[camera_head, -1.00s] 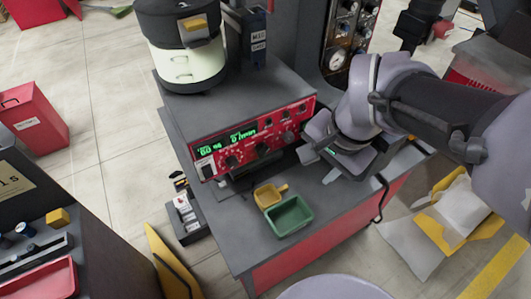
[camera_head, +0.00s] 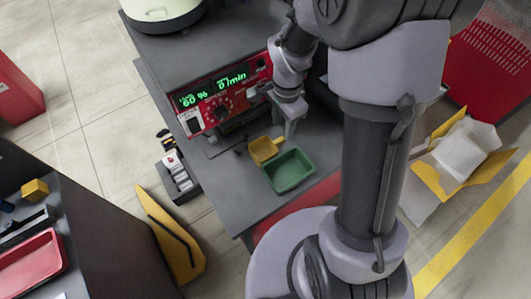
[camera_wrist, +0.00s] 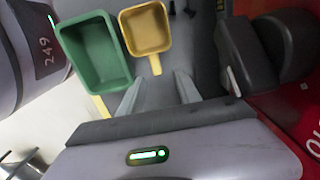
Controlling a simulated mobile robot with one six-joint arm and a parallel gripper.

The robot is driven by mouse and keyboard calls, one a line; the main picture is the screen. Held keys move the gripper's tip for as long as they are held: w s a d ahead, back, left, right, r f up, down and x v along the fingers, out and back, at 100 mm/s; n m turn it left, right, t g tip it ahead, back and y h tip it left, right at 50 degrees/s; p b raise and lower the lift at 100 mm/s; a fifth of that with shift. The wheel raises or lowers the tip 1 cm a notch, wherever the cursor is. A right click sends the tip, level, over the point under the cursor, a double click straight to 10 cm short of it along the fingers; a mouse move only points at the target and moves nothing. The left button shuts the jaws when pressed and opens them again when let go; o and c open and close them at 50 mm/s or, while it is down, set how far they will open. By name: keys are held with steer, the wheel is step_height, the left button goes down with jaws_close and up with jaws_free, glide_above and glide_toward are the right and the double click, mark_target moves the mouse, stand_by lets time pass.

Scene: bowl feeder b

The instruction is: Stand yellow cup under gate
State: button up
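The yellow cup (camera_head: 263,150) stands upright on the grey bench, its opening up and its short handle towards my gripper. It also shows in the wrist view (camera_wrist: 147,27), with the handle just ahead of the gap between the fingers. My gripper (camera_head: 289,128) is above the bench, close to the cup's handle side, in front of the red control panel. In the wrist view my gripper (camera_wrist: 158,90) is open and empty, its fingers apart. I cannot make out a gate; only the lower part of the bowl feeder (camera_head: 165,18) is in view.
A green tray (camera_head: 289,171) lies right beside the cup, also in the wrist view (camera_wrist: 95,52). The red panel (camera_head: 222,98) with a lit display and knobs stands behind. A black box (camera_head: 178,180) stands on the floor left of the bench. Yellow-and-white packaging (camera_head: 460,155) lies at right.

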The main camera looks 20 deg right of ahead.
mark_target(269, 148)
steer(key=f+b, duration=0.2)
steer(key=f, duration=0.1)
steer(key=f+b, duration=0.1)
steer(key=f, duration=0.1)
steer(key=shift+s+d+f, duration=0.1)
steer(key=shift+s+f, duration=0.1)
steer(key=shift+s, duration=0.05)
steer(key=shift+r, duration=0.2)
steer(key=shift+c, duration=0.2)
jaws_close()
